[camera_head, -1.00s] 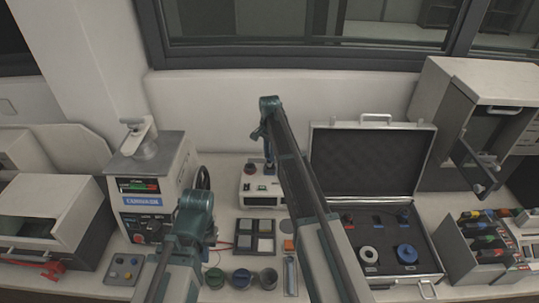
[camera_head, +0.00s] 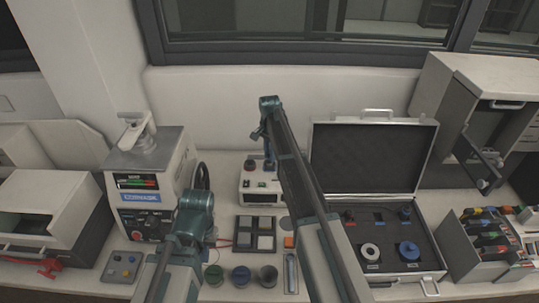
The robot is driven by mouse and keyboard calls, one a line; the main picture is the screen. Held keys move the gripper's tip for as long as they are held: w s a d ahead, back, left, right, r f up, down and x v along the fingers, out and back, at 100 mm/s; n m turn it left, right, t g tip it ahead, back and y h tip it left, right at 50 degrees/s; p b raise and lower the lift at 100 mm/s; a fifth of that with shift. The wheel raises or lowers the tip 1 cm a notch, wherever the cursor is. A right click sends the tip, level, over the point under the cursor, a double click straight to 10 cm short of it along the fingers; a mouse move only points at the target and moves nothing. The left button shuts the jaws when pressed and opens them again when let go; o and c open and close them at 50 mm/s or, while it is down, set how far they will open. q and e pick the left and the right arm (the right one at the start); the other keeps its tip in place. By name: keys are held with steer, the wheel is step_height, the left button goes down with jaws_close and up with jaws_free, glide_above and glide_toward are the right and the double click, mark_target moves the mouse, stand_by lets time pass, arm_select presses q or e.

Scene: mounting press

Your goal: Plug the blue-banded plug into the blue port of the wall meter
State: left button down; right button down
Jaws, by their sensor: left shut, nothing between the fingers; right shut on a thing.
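A small white box with a dark display and a red knob (camera_head: 262,187) stands on the bench against the wall; it looks like the meter. My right gripper (camera_head: 269,164) points down at its top right and is shut on a small dark thing, likely the plug. Its blue band and the blue port are too small to make out, and I cannot tell whether the plug touches the box. My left gripper (camera_head: 210,241) is shut and empty, low over the bench at the left, partly hidden by its own arm.
A press-like machine (camera_head: 150,195) stands left of my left arm. Several round cups (camera_head: 240,276) and a dark tray of square pads (camera_head: 254,220) lie between the arms. An open foam-lined case (camera_head: 425,245) with spools is at right, beside a rack of coloured items (camera_head: 490,245).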

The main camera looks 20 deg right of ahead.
steer(key=shift+f+b, duration=0.35)
steer(key=shift+f, duration=0.05)
stand_by(0.5)
steer(key=shift+c, duration=0.4)
jaws_free()
step_height(320, 180, up, 8)
steer(key=p, duration=0.7)
steer(key=shift+f+p, duration=0.15)
steer(key=shift+p, duration=0.2)
steer(key=shift+f, duration=0.1)
